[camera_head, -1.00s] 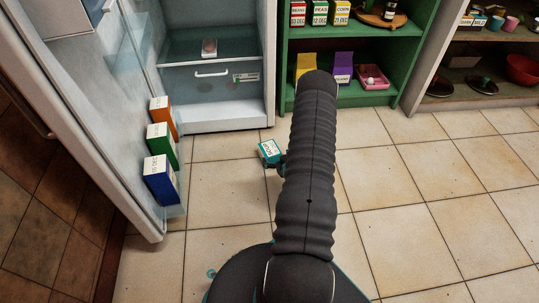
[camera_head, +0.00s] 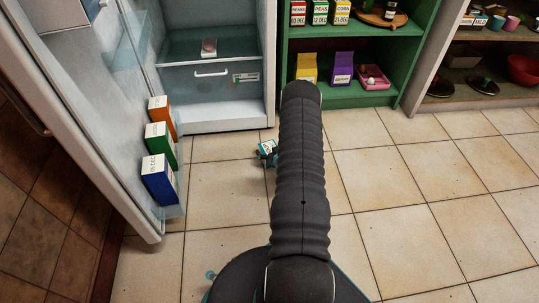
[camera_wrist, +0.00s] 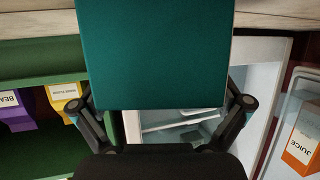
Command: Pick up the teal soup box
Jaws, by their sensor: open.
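The teal soup box (camera_head: 267,147), with a white label on top, shows in the head view near the floor in front of the fridge, just left of my arm and partly hidden. In the wrist view a plain teal face of the soup box (camera_wrist: 155,55) fills the upper middle. My gripper (camera_wrist: 160,103) is open, with one finger at each side of the box's near edge. The fingertips are hidden behind the box, so contact cannot be told. In the head view my arm hides most of the gripper.
The open fridge (camera_head: 225,118) stands behind, its door holding a blue box (camera_head: 160,180), a green box (camera_head: 161,146) and an orange juice box (camera_head: 162,115). A green shelf (camera_head: 385,97) holds a yellow box (camera_head: 306,68) and a purple box (camera_head: 341,68). Floor at right is clear.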

